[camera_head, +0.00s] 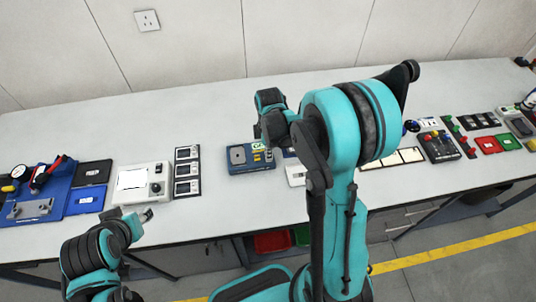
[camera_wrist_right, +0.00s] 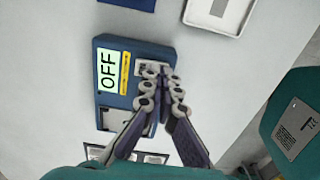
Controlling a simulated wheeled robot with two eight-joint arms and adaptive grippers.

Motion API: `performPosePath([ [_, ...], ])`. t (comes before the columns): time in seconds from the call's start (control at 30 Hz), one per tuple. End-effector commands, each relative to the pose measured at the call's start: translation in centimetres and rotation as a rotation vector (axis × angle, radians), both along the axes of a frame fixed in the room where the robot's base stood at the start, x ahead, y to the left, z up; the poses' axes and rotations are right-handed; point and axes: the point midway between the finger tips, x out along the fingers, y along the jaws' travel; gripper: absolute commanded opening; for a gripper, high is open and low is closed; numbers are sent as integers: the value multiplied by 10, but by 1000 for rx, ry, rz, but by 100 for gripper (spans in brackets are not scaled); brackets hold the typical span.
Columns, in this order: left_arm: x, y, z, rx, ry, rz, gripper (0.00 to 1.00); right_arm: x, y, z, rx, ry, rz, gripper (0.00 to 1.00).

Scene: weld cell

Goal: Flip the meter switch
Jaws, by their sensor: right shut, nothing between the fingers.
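The meter is a blue box (camera_head: 238,168) on the bench, left of my right arm in the head view. In the right wrist view the meter (camera_wrist_right: 103,45) has a pale display (camera_wrist_right: 107,70) reading OFF, with a yellow strip beside it. My right gripper (camera_wrist_right: 161,76) is shut and empty, its fingertips over the end of the meter beside the strip. The fingers partly cover a small pale area there, where I cannot make out the switch. I cannot tell if they touch it. My left gripper (camera_head: 146,215) is near the bench's front edge, its opening unclear.
A white instrument with a knob (camera_head: 142,184) and a black-framed panel (camera_head: 187,172) stand left of the meter. A blue board with a gauge (camera_head: 35,207) is at far left. Several coloured parts lie at the right. The bench (camera_head: 190,115) is clear behind the meter.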

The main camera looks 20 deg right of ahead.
Motion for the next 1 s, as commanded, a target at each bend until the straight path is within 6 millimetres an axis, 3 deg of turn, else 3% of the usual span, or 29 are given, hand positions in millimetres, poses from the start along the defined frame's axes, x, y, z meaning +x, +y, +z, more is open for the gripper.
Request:
performPosePath([
  [0.7,0,0,45,0,0,0,40,0,0,63,0,0,0,0],
  [1.0,0,0,45,0,0,0,40,0,0,65,0,0,0,0],
])
